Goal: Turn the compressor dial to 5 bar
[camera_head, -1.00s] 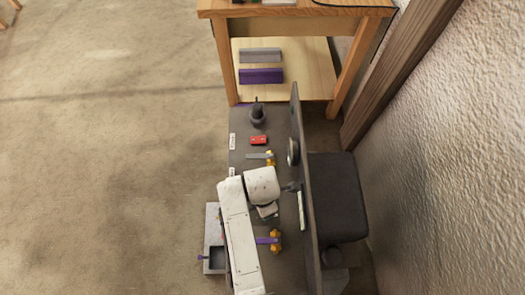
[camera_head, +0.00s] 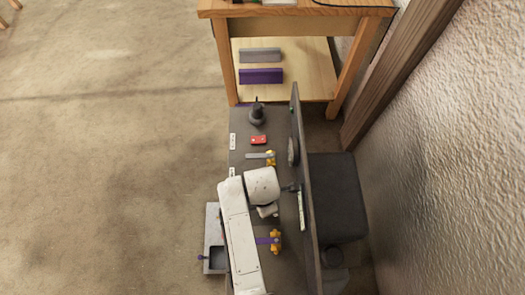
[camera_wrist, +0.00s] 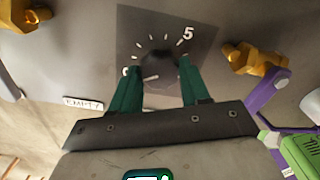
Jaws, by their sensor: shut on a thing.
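The compressor dial (camera_wrist: 158,66) is a dark round knob on a grey square plate in the wrist view. A white 5 is printed at the upper right of its scale, and a partly covered mark is at the lower left. A white line on the knob points toward the lower left. My gripper (camera_wrist: 158,82) has its green fingers on either side of the knob, shut on it. In the head view my gripper (camera_head: 290,187) reaches the upright dark panel (camera_head: 301,165); the dial is hidden there.
An EMPTY label (camera_wrist: 83,103) is at the left. A round gauge (camera_head: 292,151) is on the panel. A wooden table (camera_head: 290,24) stands beyond; open floor (camera_head: 100,180) is at left.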

